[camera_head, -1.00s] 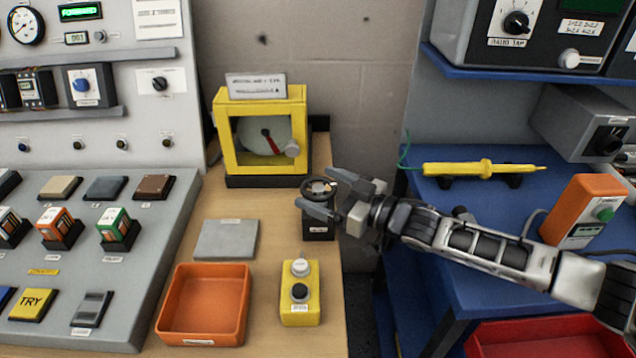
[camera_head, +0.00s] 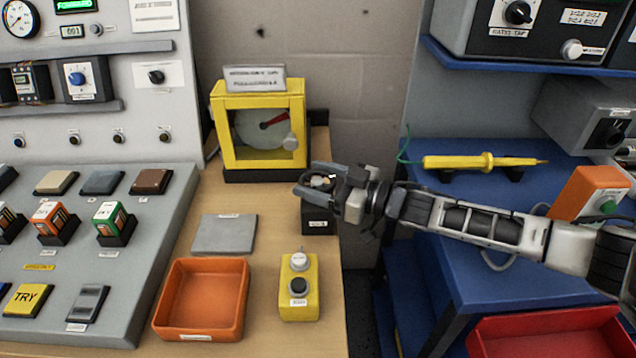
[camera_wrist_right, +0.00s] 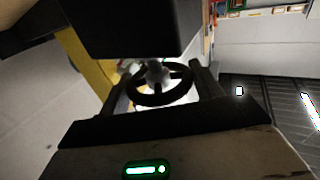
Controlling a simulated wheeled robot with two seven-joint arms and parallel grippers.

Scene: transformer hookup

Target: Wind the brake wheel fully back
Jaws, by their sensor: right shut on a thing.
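The brake wheel is a small dark spoked handwheel on a black labelled box (camera_head: 318,218) at the right edge of the wooden bench. In the right wrist view the wheel (camera_wrist_right: 160,84) sits between the two fingers. My right gripper (camera_head: 316,182) is at the wheel from the right and shut on it, with the fingers on opposite sides of its rim. The fingers hide most of the wheel in the head view. Behind it stands a yellow-framed gauge (camera_head: 228,125) with a pale disc and a red pointer aimed to the upper right. My left gripper is not in view.
A yellow two-button box (camera_head: 299,312), an orange tray (camera_head: 240,310) and a grey plate (camera_head: 225,234) lie on the bench. A control console (camera_head: 140,255) stands left.

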